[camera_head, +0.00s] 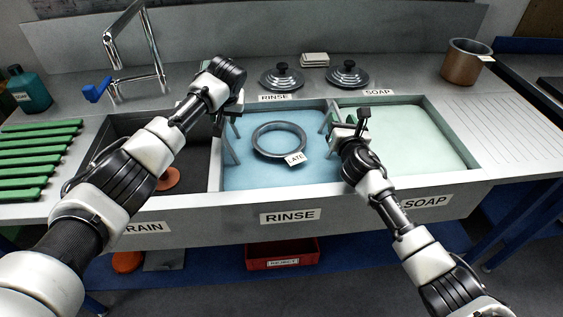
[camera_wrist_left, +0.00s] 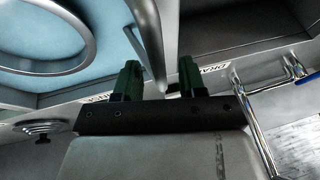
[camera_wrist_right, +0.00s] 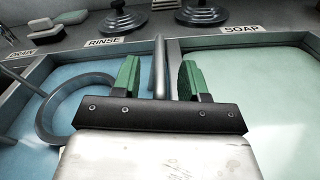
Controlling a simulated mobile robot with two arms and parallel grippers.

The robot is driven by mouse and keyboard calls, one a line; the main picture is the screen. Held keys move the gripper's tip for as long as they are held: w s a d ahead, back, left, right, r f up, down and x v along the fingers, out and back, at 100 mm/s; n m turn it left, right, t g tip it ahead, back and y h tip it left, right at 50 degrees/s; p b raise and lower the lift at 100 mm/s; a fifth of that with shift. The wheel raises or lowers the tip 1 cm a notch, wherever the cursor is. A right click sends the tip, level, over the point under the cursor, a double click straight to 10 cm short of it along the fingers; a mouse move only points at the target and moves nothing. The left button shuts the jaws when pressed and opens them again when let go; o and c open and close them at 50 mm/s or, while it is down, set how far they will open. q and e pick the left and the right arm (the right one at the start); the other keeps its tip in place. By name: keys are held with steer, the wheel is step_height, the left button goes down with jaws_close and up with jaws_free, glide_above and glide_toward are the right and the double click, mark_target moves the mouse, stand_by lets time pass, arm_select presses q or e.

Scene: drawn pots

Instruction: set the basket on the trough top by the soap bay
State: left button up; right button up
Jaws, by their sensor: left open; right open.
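A grey ring (camera_head: 279,140) with a white tag (camera_head: 295,158) lies in the blue rinse bay. Grey bars (camera_head: 230,145) rise at its left and right sides; these look like the basket, whose lower part I cannot make out. My left gripper (camera_head: 230,117) is open at the left bar, which passes between its fingers in the left wrist view (camera_wrist_left: 151,40). My right gripper (camera_head: 336,124) is open at the right bar, which stands between its fingers in the right wrist view (camera_wrist_right: 160,65). The soap bay (camera_head: 405,135), pale green, is on the right.
Two dark lids (camera_head: 347,74) and a pale stack (camera_head: 314,60) stand behind the bays. A copper pot (camera_head: 464,62) is at back right. The ribbed trough top (camera_head: 510,125) right of the soap bay is clear. A faucet (camera_head: 135,55) and green slats (camera_head: 35,155) are at left.

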arm_select(q)
steer(key=shift+a+f, duration=0.1)
steer(key=shift+f, duration=0.15)
arm_select(e)
steer(key=shift+w, duration=0.3)
arm_select(q)
jaws_close()
arm_select(e)
jaws_close()
arm_select(q)
steer(key=shift+w+r, duration=0.1)
arm_select(e)
steer(key=shift+r, duration=0.1)
